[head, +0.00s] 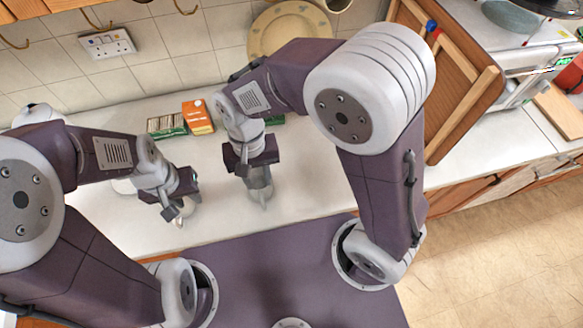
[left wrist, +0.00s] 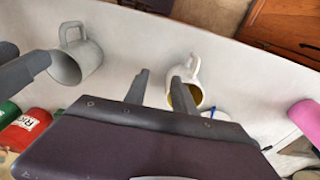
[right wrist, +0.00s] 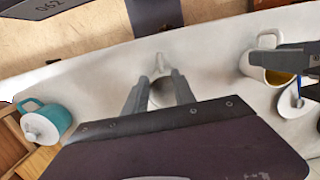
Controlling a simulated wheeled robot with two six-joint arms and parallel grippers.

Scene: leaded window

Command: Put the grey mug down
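The grey mug (head: 263,190) stands upright on the white counter below my right gripper (head: 253,168). In the right wrist view the mug (right wrist: 161,92) shows between the two spread fingers of that gripper (right wrist: 160,80), its handle pointing away. In the left wrist view one right finger reaches the rim of the mug (left wrist: 85,55); whether it touches is unclear. My left gripper (left wrist: 160,80) is open, low over the counter. One of its fingers overlaps a white mug with a yellow inside (left wrist: 194,72); the gap between its fingers looks empty.
An orange box (head: 198,117) and green packets (head: 167,125) stand along the tiled wall. A teal pot with a white knob (right wrist: 52,118) is at the left in the right wrist view. A pink object (left wrist: 306,116) is at the right in the left wrist view.

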